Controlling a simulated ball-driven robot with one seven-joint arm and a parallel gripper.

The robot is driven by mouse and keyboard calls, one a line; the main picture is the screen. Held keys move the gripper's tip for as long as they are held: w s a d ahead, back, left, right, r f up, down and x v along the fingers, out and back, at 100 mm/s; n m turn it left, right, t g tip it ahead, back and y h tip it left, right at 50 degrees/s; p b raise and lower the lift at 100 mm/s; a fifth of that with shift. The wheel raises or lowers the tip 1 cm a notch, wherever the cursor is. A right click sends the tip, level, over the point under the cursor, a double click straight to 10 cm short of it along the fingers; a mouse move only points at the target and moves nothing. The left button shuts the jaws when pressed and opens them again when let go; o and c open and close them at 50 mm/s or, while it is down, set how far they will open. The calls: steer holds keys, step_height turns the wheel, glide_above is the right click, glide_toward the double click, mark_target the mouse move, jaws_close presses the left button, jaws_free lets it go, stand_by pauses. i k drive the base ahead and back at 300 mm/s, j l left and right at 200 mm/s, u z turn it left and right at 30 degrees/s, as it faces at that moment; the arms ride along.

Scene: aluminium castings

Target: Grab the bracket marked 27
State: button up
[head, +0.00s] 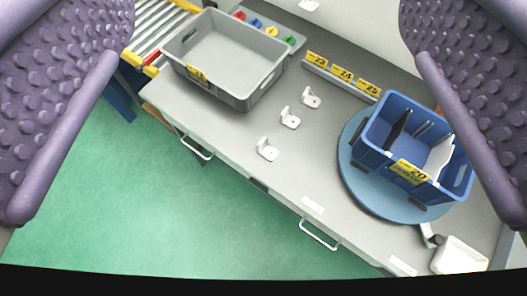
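Three small white L-shaped brackets stand in a slanting row on the grey bench top: a far one (311,99), a middle one (290,119) and a near one (267,150). Any number on them is too small to read, so I cannot tell which is 27. My gripper (267,215) is open and empty, its two purple studded fingers wide apart at the left and right edges of the view. The brackets show between the fingers, apart from both.
A grey bin (259,93) with a yellow tag stands at the back left. A blue bin (375,158) tagged 20 sits on a round blue turntable (353,181) at right. Yellow tags (342,74) line a rail behind. A white tray (459,256) is at lower right. Green floor is clear.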

mark_target(265, 147)
steer(key=i+j+z, duration=0.15)
steer(key=z, duration=0.3)
steer(key=i+j+z, duration=0.1)
steer(key=z, duration=0.3)
steer(key=i+j+z, duration=0.1)
steer(key=j, duration=0.3)
steer(key=i+j, duration=0.2)
steer(key=j, duration=0.2)
steer(key=i+j+z, duration=0.15)
steer(key=j, duration=0.25)
steer(key=i+j+z, duration=0.1)
steer(key=j, duration=0.3)
